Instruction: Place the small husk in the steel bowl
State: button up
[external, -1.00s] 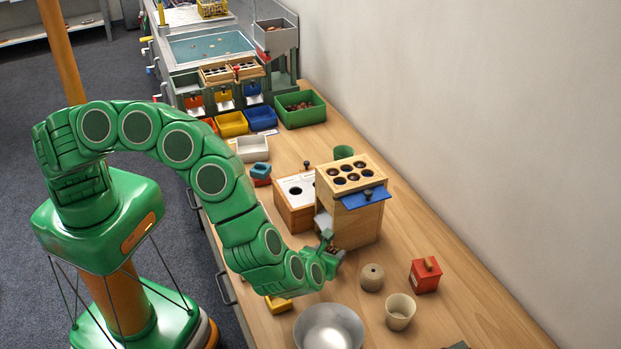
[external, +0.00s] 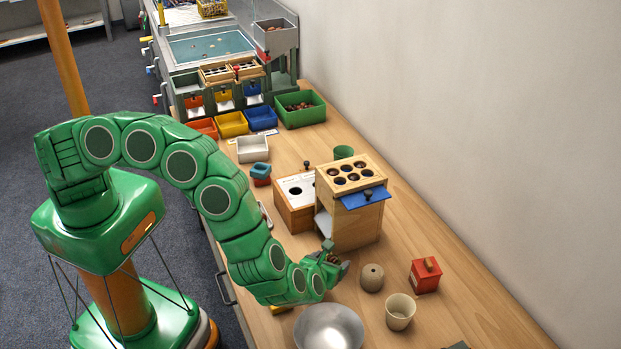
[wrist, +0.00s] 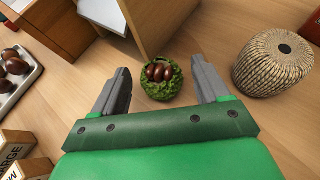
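The small husk, a round spiky green shell with brown chestnuts showing in its open top, stands on the wooden worktop in the wrist view (wrist: 161,88). My gripper (wrist: 160,73) is open, with one grey finger on each side of the husk and visible gaps between. The husk sits near the level of the fingertips; I cannot tell how high the fingers are above the worktop. In the external view my gripper (external: 333,262) mostly hides the husk. The steel bowl (external: 328,330) stands on the worktop at the bottom of the external view, just nearer than my gripper.
A wooden box with round holes (external: 345,215) stands just behind my gripper. A ball of twine (external: 372,279), a cream cup (external: 400,313) and a red block (external: 425,277) stand to the right. A tray of chestnuts (wrist: 18,82) lies left in the wrist view.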

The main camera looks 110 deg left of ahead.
jog(key=v, duration=1.1)
jog(key=shift+d+r, duration=0.25)
jog(key=shift+d, duration=0.05)
jog(key=shift+o, duration=0.5)
jog(key=shift+s+d+r, duration=0.1)
jog(key=shift+d, duration=0.05)
